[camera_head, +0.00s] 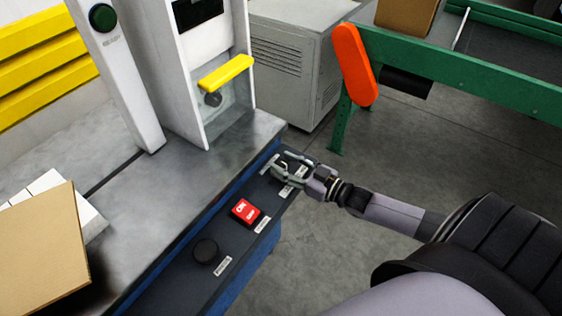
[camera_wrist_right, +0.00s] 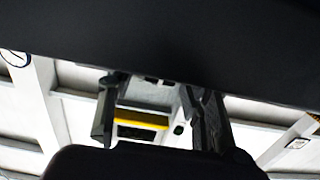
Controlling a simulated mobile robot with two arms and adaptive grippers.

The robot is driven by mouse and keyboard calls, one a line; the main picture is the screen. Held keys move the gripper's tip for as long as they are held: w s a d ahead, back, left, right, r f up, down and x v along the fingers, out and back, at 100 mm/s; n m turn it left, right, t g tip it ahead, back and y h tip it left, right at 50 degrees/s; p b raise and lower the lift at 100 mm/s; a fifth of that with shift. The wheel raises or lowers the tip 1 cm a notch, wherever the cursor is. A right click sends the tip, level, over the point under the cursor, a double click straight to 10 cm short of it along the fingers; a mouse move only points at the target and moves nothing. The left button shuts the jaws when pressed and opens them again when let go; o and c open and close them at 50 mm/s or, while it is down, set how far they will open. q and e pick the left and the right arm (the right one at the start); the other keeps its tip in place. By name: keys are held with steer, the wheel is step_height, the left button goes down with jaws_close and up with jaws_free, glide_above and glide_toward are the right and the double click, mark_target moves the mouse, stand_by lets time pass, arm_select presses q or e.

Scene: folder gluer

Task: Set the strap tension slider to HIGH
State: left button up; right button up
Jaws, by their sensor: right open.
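The dark control panel (camera_head: 188,272) runs along the front of the machine table. My right gripper (camera_head: 281,165) is over its far end, fingers open, pointing left toward the machine. The strap tension slider cannot be made out clearly; that end of the panel is partly covered by my fingers. A small pale label (camera_head: 286,191) shows beside the gripper, too small to read. Whether the fingers touch anything there I cannot tell. In the right wrist view two dark fingers (camera_wrist_right: 158,115) stand apart with no object visible between them. My left gripper is not in view.
The panel also carries a red switch (camera_head: 245,211) and a black knob (camera_head: 205,251). A yellow handle (camera_head: 226,72) sticks out of the white machine frame above the table. Cardboard (camera_head: 40,250) lies at the left. A green conveyor frame (camera_head: 460,68) with an orange guard stands at the right.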

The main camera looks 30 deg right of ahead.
steer(key=shift+x, duration=0.95)
steer(key=shift+s, duration=0.1)
steer(key=shift+c, duration=0.6)
jaws_close()
